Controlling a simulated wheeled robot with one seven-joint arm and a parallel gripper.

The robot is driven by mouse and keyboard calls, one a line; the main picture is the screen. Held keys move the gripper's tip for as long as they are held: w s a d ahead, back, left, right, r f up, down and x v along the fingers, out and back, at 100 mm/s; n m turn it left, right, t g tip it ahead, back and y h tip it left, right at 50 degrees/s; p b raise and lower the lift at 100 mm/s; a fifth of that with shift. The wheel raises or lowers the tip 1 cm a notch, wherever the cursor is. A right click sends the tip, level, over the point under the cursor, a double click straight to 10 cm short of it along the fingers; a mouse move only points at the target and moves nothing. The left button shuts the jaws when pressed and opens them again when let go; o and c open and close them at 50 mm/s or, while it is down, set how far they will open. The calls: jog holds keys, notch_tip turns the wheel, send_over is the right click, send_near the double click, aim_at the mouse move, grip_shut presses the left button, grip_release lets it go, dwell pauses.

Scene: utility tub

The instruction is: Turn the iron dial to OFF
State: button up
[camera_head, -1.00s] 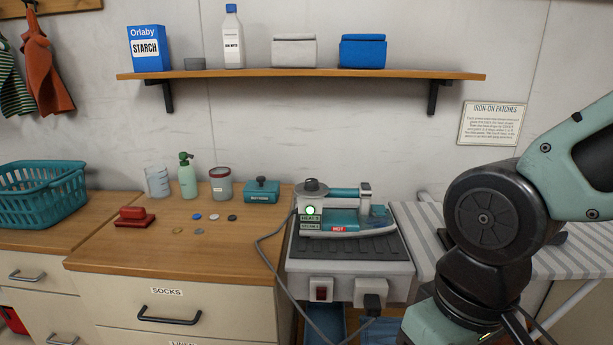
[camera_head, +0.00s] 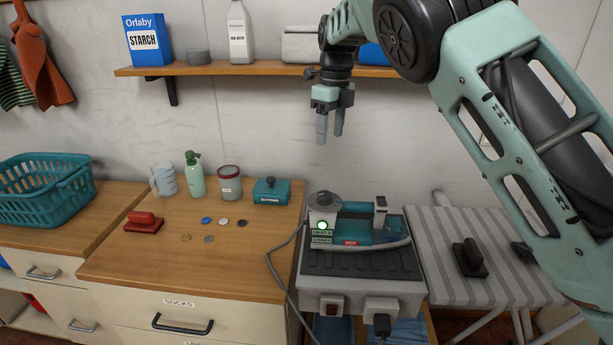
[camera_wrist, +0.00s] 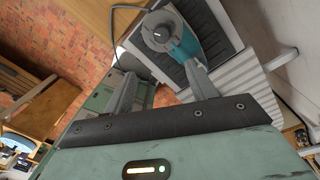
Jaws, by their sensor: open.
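The iron (camera_head: 355,225) is teal and grey and rests on a dark ribbed pad on a grey stand. Its dark round dial (camera_head: 323,198) is on top at the left end. A green light glows below the dial, above a red HOT label. In the wrist view the dial (camera_wrist: 161,36) shows from above, beyond and between the fingers, with the iron (camera_wrist: 188,42) beside it. My gripper (camera_head: 329,141) is open and empty, pointing down, well above the dial and apart from it. Its fingers also show in the wrist view (camera_wrist: 158,90). The dial's setting is too small to read.
A shelf (camera_head: 250,70) with a starch box, a bottle and other items is behind my gripper. A cord (camera_head: 275,265) runs down left of the iron. The ironing board (camera_head: 480,240) is at right.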

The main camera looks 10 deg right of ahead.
jog(key=p, duration=0.4)
send_near(324, 193)
jog(key=shift+m, duration=0.3)
jog(key=f, duration=0.8)
jog(key=shift+s+a+f, duration=0.15)
jog(key=shift+a+f, duration=0.05)
jog(key=shift+f, duration=0.15)
jog(key=c, duration=1)
